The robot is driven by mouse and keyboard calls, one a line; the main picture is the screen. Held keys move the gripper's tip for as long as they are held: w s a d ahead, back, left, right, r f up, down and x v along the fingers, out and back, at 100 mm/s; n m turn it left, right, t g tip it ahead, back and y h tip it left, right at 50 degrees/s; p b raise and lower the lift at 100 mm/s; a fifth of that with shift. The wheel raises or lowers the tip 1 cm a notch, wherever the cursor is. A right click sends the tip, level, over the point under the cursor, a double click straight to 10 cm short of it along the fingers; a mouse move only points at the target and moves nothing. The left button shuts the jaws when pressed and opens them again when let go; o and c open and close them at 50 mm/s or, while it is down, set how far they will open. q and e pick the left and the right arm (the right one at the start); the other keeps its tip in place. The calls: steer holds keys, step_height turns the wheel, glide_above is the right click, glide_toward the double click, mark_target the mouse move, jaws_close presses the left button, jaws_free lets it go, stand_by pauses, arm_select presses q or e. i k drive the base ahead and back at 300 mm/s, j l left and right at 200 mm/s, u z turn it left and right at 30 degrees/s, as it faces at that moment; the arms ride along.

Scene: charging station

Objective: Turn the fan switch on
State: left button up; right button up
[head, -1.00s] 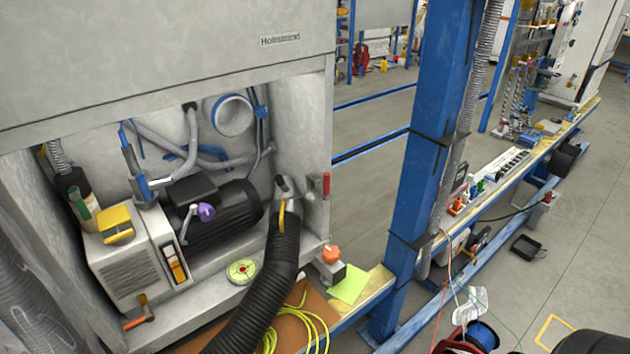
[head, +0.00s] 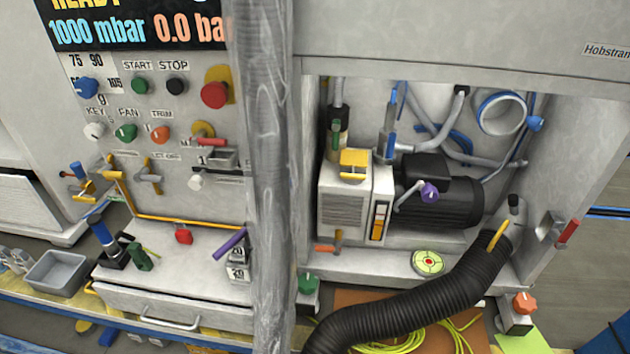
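The fan switch is a green knob (head: 126,132) under the FAN label, on the grey control panel (head: 210,110) at the left of the head view. It sits between a white knob (head: 95,131) under KEY and an orange knob (head: 160,134) under TRIM. The exact angle of the fan knob is too small to tell. Neither of my grippers shows in this view.
A grey ribbed vertical hose (head: 266,180) stands just right of the panel's controls. A red button (head: 214,95), valves with yellow handles and a drawer (head: 170,305) surround the panel. A black hose (head: 420,300) curves below the open pump compartment.

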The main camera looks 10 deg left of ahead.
mark_target(127, 133)
steer(key=u, duration=1.2)
